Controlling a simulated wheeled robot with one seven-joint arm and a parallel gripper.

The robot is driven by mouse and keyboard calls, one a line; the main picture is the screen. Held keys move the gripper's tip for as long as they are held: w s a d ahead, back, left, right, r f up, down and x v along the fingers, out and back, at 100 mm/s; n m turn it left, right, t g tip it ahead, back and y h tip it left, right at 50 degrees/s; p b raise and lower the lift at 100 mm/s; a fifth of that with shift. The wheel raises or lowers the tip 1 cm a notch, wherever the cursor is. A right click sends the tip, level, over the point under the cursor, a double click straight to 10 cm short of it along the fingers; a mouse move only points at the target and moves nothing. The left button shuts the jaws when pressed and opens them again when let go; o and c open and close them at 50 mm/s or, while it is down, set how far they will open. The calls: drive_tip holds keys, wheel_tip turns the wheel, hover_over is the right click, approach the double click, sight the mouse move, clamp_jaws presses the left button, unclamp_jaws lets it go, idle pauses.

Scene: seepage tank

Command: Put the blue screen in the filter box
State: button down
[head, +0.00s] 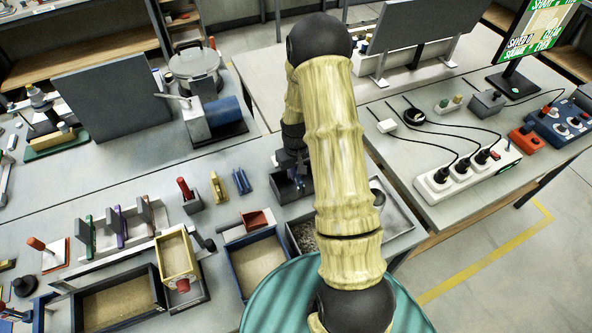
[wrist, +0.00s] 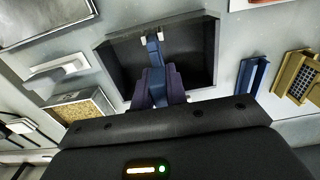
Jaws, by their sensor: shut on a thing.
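The blue screen (wrist: 153,48) is between the fingers of my gripper (wrist: 158,88) in the wrist view and shows as a narrow blue strip. My gripper is shut on it. The dark open box (wrist: 198,58), which looks like the filter box, lies directly below, and the screen is over or inside its opening. I cannot tell whether the screen touches the box floor. In the head view my gripper (head: 291,166) is above the dark box (head: 284,192), partly hidden by my arm, and the screen cannot be made out.
A blue holder (wrist: 255,72) and a yellow holder with a mesh screen (wrist: 298,75) are right of the box. A tray of granules (wrist: 78,107) lies to its left. In the head view, a blue-rimmed sand tray (head: 258,258) and a white power strip (head: 466,172) flank the area.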

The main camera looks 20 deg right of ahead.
drive_tip(key=shift+f+b, duration=0.35)
drive_tip(key=shift+f, duration=0.2)
drive_tip(key=c, duration=1.3)
unclamp_jaws()
drive_tip(key=shift+r, duration=0.1)
wheel_tip(320, 180, up, 17)
drive_tip(key=b, duration=0.2)
drive_tip(key=shift+r+b, duration=0.15)
drive_tip(key=shift+b, duration=0.2)
